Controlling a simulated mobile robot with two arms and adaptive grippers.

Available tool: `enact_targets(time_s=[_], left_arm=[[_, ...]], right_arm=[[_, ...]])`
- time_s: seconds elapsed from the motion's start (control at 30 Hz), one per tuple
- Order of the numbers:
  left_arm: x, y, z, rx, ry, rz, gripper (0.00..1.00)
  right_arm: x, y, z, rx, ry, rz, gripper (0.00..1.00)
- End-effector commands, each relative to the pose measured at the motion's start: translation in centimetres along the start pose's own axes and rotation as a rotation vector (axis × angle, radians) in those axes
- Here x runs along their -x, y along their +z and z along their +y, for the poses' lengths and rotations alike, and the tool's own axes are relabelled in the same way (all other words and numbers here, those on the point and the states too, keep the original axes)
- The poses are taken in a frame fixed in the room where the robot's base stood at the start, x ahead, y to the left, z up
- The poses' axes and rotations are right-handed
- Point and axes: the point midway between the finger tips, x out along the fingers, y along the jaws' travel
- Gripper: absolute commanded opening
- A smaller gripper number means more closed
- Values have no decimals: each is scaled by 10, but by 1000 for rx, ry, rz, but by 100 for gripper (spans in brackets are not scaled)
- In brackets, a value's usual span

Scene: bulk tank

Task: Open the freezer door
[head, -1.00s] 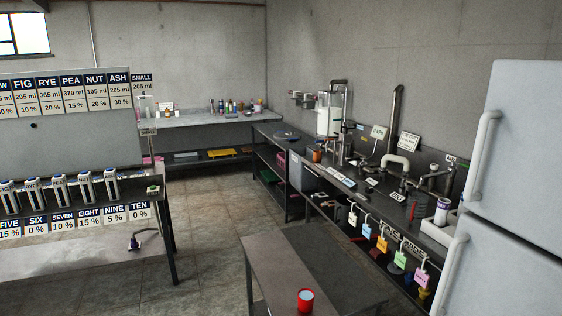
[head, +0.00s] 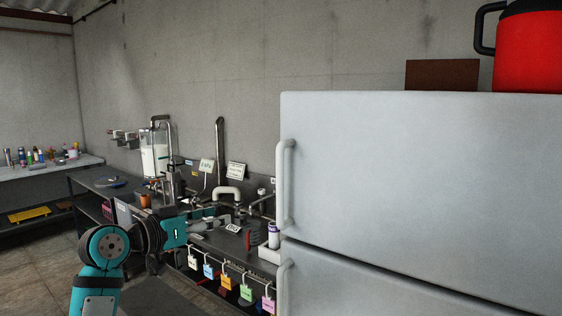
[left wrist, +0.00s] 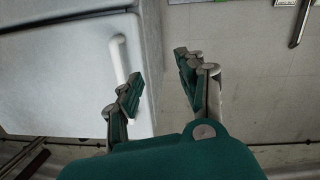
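The white fridge-freezer fills the right of the head view. Its upper door (head: 420,190) is closed, with a white vertical handle (head: 286,185) at its left edge. The lower door (head: 380,290) is closed too, with its own handle (head: 283,288). My left gripper (head: 222,223) is left of the upper handle, apart from it. In the left wrist view my left gripper (left wrist: 158,82) is open with nothing between its fingers. A white door handle (left wrist: 119,60) shows there beyond the left finger; which door it belongs to is unclear. My right gripper is out of view.
A red jug (head: 530,50) and a brown box (head: 442,75) stand on top of the fridge. A dark bench (head: 215,240) with pipes, a clear tank (head: 155,155) and hanging coloured tags is left of the fridge, behind my left arm.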

Motion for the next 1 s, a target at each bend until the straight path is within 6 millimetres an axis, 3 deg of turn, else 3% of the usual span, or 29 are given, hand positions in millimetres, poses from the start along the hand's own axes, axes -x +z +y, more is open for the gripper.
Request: enact_targets(time_s=[0.03, 0.13, 0.23, 0.37, 0.57, 1.0], left_arm=[[16, -34, 23, -60, 41, 39, 40], [42, -73, 57, -147, 102, 82, 40], [56, -90, 77, -198, 136, 102, 40], [55, -98, 85, -215, 150, 110, 40], [22, -103, 91, -212, 153, 108, 40], [-71, -112, 106, -211, 150, 108, 40]], right_arm=[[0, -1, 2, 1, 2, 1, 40], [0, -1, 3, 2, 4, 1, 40], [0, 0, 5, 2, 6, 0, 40], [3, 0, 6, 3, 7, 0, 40], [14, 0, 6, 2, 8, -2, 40], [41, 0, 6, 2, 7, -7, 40]])
